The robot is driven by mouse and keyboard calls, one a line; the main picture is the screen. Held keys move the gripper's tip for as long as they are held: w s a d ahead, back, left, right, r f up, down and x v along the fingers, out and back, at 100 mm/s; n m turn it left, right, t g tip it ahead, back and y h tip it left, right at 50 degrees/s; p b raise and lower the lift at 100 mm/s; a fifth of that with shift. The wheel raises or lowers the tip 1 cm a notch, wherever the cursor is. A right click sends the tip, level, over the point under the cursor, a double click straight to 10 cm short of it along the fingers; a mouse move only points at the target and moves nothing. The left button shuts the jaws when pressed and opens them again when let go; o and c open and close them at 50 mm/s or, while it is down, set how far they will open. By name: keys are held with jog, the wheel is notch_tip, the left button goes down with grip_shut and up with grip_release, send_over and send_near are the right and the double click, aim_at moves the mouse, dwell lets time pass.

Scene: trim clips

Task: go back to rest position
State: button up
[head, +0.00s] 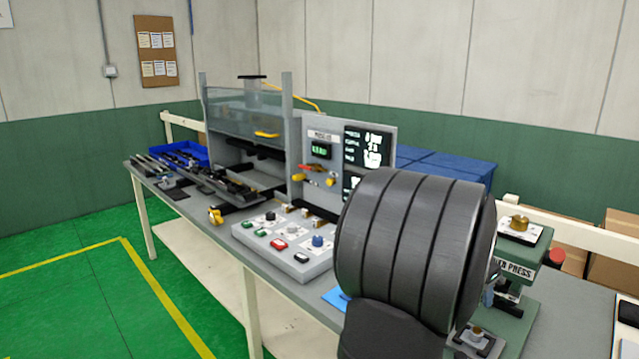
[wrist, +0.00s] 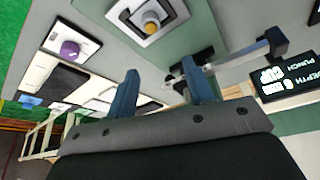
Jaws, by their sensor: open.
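My gripper (wrist: 158,76) shows in the wrist view with its two blue-grey fingers spread apart and nothing between them. Past the fingertips are a grey-green surface and a square plate with a yellow-topped round knob (wrist: 151,22). In the head view my large dark arm link fills the lower right and hides most of the gripper. The green press (head: 515,275) stands just right of my arm, with a brass knob (head: 518,223) on its top plate. Whether my gripper touches the press cannot be told.
The grey bench (head: 195,212) holds a button panel (head: 290,243) left of my arm. Behind it stands a machine with a clear guard (head: 245,110) and a display board (head: 368,145). A blue bin (head: 185,155) sits at the far left. The green floor at left is clear.

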jog(key=d+v, duration=0.1)
jog(key=v, duration=0.5)
jog(key=shift+r+n, duration=0.2)
jog(key=shift+n, duration=0.2)
jog(key=shift+f, duration=0.1)
send_near(478, 329)
jog(key=shift+m, duration=0.3)
jog(key=x, duration=0.3)
jog(key=w+x, duration=0.1)
jog(key=x, duration=0.1)
jog(key=d+x, duration=0.1)
jog(key=x, duration=0.2)
jog(key=shift+w+d, duration=0.15)
jog(key=shift+w, duration=0.05)
jog(key=shift+f, duration=0.35)
jog(key=shift+s+f, duration=0.2)
jog(key=shift+s, duration=0.1)
